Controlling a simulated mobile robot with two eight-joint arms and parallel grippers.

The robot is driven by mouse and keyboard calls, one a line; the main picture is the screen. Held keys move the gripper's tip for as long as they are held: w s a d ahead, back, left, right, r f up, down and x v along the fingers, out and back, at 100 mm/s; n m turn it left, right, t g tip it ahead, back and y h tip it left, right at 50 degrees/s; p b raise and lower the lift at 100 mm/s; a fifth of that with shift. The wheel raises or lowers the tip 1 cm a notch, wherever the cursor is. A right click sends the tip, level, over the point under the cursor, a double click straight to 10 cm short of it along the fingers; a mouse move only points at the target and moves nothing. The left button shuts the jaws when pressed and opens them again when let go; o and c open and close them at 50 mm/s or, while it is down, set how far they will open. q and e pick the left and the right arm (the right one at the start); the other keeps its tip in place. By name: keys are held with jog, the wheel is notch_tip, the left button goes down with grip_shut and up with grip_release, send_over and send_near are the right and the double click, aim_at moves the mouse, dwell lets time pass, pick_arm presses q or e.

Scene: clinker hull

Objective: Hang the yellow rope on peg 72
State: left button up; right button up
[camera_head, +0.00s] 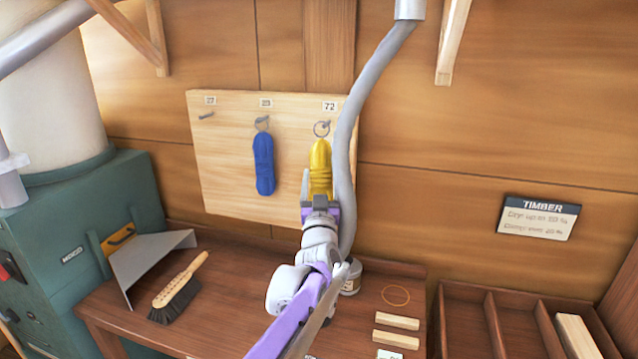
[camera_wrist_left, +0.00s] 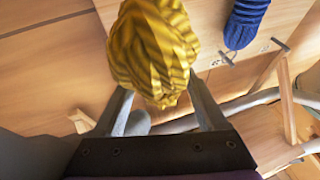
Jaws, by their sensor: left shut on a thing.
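The yellow rope (camera_head: 320,160) is a coiled hank with a metal ring at its top, upright in front of the pegboard (camera_head: 225,160). Its ring (camera_head: 321,129) shows at peg 72 (camera_head: 327,123), under the label 72; I cannot tell for sure whether the ring is around the peg. My left gripper (camera_head: 319,192) is shut on the lower part of the rope. In the left wrist view the yellow rope (camera_wrist_left: 152,50) fills the space between the fingers (camera_wrist_left: 160,112). My right gripper is not in view.
A blue rope (camera_head: 264,163) hangs on the middle peg; the left peg (camera_head: 206,115) is bare. A grey pipe (camera_head: 345,150) runs down close to the right of the yellow rope. The bench (camera_head: 230,290) holds a brush (camera_head: 178,290), dustpan (camera_head: 150,262), and wood blocks (camera_head: 396,321).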

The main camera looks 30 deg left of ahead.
pick_arm(q)
jog(key=shift+w+a, duration=0.15)
jog(key=shift+w, duration=0.5)
jog(key=shift+w+a, duration=0.15)
jog(key=shift+w, duration=0.45)
jog(key=shift+w+a+f, duration=0.15)
jog(key=shift+w+f, duration=0.2)
jog(key=shift+w, duration=0.15)
jog(key=o, duration=1.5)
jog(key=shift+f, duration=0.1)
